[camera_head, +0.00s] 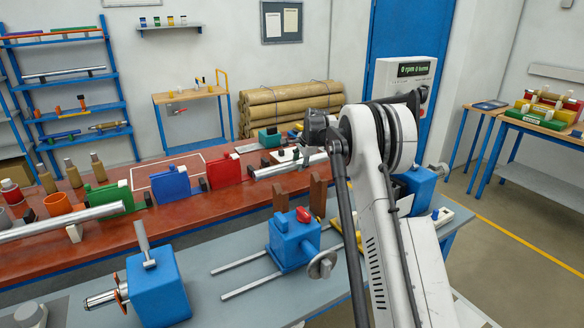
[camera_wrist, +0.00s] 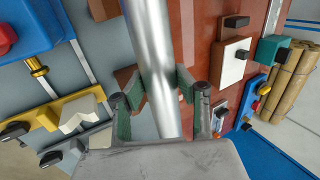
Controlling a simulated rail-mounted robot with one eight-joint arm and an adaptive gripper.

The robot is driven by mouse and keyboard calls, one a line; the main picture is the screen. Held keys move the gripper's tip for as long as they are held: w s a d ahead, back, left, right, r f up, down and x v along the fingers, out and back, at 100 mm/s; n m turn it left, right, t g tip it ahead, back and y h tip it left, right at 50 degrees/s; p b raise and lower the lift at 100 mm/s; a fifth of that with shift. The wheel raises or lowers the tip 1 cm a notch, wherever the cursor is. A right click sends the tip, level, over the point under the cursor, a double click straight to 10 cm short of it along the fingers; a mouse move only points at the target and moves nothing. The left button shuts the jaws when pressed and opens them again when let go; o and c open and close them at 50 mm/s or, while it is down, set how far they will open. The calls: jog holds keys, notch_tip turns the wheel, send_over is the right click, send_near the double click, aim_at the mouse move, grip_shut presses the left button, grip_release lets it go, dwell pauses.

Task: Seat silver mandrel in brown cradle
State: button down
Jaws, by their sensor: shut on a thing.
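My gripper (camera_wrist: 158,84) is shut on the silver mandrel (camera_wrist: 153,45), its green pads on either side of the bar. In the wrist view, the mandrel runs from the top edge to an end near the palm. In the head view, a silver bar (camera_head: 288,166), which appears to be the mandrel, lies left of my arm; its right end and my gripper are hidden behind the arm. The brown cradle shows as upright brown posts (camera_head: 318,192) below it. In the wrist view, brown blocks (camera_wrist: 125,74) lie just left of the mandrel; contact cannot be told.
A blue box with a red knob (camera_head: 294,240) and two rails stands on the grey bench (camera_head: 220,262) in front. The red-brown table (camera_head: 150,238) behind holds blue and red bins and another silver bar (camera_head: 60,222). A white block (camera_wrist: 234,62) lies right of the mandrel.

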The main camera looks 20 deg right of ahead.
jog(key=shift+w+d, duration=0.15)
jog(key=shift+d, duration=0.05)
jog(key=shift+f, duration=0.1)
dwell(0.4)
notch_tip(320, 180, down, 8)
jog(key=b, duration=0.6)
dwell(0.5)
jog(key=shift+f, duration=0.4)
dwell(0.6)
jog(key=c, duration=1.2)
grip_release()
jog(key=shift+c, duration=0.2)
jog(key=v, duration=1.2)
